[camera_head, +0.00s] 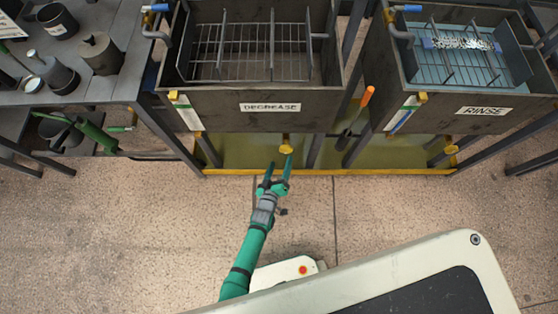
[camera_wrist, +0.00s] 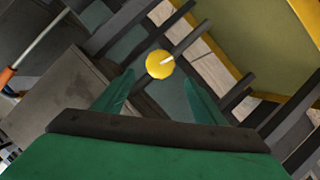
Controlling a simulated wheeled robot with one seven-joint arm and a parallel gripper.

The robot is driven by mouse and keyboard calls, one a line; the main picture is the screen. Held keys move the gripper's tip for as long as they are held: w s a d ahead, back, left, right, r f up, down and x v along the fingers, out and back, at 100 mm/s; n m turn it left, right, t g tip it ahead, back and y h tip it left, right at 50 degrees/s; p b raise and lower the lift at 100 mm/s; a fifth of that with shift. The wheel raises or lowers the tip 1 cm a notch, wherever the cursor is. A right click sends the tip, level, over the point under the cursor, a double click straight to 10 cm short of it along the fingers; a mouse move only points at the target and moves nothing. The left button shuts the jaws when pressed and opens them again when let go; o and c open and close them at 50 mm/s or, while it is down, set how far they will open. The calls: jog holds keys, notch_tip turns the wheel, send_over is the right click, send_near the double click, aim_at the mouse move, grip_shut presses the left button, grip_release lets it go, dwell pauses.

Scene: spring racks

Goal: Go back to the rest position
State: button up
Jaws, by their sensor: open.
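My gripper (camera_head: 277,170) is at the end of my green arm, in front of and below the DEGREASE tank (camera_head: 212,110). Its two green fingers are apart with nothing between them. A yellow round knob (camera_head: 286,146) under the tank lies just beyond the fingertips. In the wrist view my gripper (camera_wrist: 158,85) shows open fingers, and the yellow knob (camera_wrist: 160,64) appears just past them, apart from both.
The RINSE tank (camera_head: 450,112) stands at the right, with blue liquid inside. An orange-handled tool (camera_head: 367,97) is between the tanks. A dark bench (camera_head: 110,92) with metal pots is at the left. A yellow-edged tray (camera_head: 330,171) lies below the tanks. The floor in front (camera_head: 130,215) is clear.

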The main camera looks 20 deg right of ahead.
jog(key=shift+s+a+r, duration=0.2)
jog(key=shift+s+a, duration=0.05)
jog(key=shift+s, duration=0.35)
jog(key=shift+s, duration=0.1)
